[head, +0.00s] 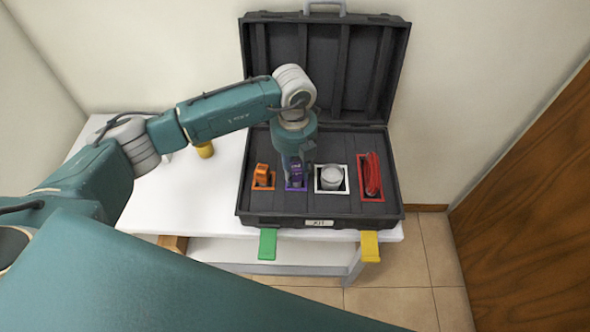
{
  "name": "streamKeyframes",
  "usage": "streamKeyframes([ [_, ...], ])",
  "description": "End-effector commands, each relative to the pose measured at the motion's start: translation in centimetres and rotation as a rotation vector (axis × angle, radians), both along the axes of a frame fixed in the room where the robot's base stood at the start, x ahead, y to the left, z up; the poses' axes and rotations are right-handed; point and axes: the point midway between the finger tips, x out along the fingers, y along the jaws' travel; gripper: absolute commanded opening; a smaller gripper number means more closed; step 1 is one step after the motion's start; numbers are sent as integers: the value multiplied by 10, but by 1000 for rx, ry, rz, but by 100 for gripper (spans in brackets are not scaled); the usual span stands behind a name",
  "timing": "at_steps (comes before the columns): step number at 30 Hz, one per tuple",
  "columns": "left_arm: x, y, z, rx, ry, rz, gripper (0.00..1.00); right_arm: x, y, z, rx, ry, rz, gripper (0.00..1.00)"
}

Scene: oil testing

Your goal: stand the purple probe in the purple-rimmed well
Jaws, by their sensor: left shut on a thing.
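The purple probe (298,172) is at the purple-rimmed well (297,188) in the open black case. My left gripper (296,163) points down over that well and is shut on the probe. The probe looks upright, with its lower end at or inside the purple rim; how deep it sits is hidden. The gripper's fingers and wrist cover part of the probe and the well's back edge. My right gripper is not in view.
The black case (320,220) stands on a white table (190,205), lid up behind. An orange item (262,174), a white round jar (332,177) and a red coiled item (372,174) fill neighbouring wells. A yellow object (205,150) stands left of the case.

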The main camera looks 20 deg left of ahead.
Motion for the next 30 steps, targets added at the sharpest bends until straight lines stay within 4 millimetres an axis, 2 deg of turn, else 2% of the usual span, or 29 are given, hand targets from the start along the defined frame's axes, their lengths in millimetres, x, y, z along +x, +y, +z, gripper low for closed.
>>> streamKeyframes([
  [20, 0, 0, -13, 0, 0, 0, 0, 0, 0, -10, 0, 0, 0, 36],
  [21, 0, 0, -12, 0, 0, 0, 34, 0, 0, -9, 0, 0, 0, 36],
  [30, 0, 0, -12, 0, 0, 0, 36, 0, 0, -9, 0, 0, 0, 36],
])
